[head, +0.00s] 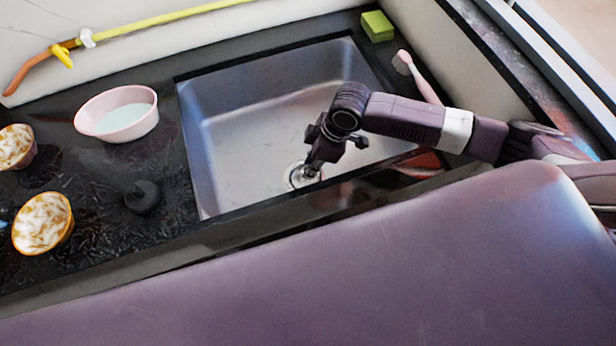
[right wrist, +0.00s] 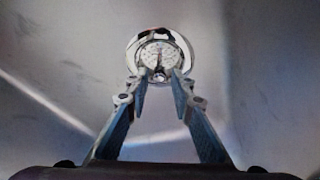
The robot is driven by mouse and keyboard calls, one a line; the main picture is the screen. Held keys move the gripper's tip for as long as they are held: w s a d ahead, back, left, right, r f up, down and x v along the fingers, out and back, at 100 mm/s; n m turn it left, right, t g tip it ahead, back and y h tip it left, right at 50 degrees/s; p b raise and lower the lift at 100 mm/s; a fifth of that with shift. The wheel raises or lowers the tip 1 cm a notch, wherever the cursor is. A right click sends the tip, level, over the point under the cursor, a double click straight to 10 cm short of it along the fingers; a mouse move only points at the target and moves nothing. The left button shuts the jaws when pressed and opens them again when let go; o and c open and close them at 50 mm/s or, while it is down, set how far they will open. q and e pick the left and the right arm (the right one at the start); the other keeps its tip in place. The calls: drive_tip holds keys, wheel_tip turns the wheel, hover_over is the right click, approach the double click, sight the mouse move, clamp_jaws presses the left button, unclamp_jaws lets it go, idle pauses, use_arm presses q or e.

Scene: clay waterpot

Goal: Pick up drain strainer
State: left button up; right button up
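The drain strainer (head: 303,177) is a round shiny metal piece in the sink floor. In the right wrist view the strainer (right wrist: 160,53) shows a bright ring, a perforated middle and a small centre knob. My right gripper (head: 313,168) reaches down into the sink and hides part of the strainer. In the right wrist view the two fingertips of this gripper (right wrist: 159,78) stand apart, one on each side of the knob. I cannot tell whether they touch it. My left gripper is not in view.
The metal sink (head: 232,135) has walls and a rim around my right gripper. A pink bowl (head: 88,112), a black stopper-like piece (head: 143,197) and two cups (head: 42,222) stand on the dark counter at left. A green sponge (head: 377,26) and pink brush (head: 417,76) lie at right.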

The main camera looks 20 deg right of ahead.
sight(298, 173)
drive_tip(key=x, duration=0.5)
drive_tip(key=shift+w+a+f, duration=0.1)
drive_tip(key=shift+c, duration=0.2)
clamp_jaws()
